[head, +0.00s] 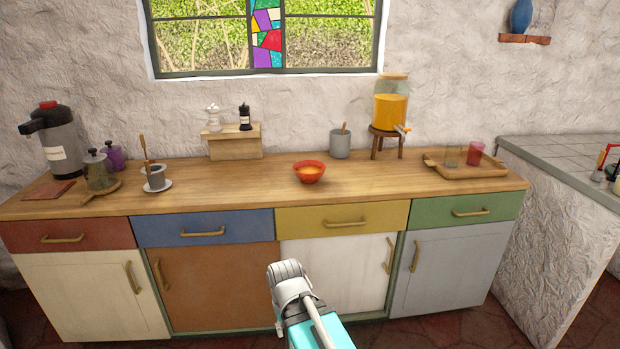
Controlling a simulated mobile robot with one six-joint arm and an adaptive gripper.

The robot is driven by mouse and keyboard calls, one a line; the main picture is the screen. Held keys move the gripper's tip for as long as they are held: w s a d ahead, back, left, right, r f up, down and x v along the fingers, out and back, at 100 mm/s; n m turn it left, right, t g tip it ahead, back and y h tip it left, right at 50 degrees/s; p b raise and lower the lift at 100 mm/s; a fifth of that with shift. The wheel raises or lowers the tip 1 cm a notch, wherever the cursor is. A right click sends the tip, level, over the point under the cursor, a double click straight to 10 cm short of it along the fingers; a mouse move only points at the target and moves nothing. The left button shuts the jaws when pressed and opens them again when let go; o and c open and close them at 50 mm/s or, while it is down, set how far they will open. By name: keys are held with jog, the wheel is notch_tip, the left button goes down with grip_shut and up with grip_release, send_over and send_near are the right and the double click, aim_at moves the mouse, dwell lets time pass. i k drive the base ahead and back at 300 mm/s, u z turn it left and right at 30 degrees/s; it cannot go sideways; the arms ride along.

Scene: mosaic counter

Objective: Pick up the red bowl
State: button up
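The red bowl (310,178) stands upright on the wooden counter (240,190), near the middle and close to the front edge. Its inside looks orange; I cannot tell whether it holds anything. Part of my arm, grey and teal, rises from the bottom of the head view, below and in front of the bowl and apart from it. I cannot make out my gripper's fingers in this view.
A grey cup (340,144) and a juice dispenser (390,110) on a stand (386,135) are behind and right of the bowl. A wooden tray (500,172) with two glasses lies farther right. A wooden riser (234,147) with two mills is behind left. The counter around the bowl is clear.

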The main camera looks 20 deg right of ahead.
aim_at(309, 172)
jog(key=z, duration=0.25)
jog(key=k, duration=0.65)
jog(key=z, duration=0.6)
jog(key=k, duration=0.65)
jog(key=z, duration=0.65)
jog(key=i, duration=1.4)
jog(key=u, duration=0.35)
jog(key=i, duration=0.55)
jog(key=u, duration=0.65)
jog(key=i, duration=0.45)
jog(key=u, duration=0.15)
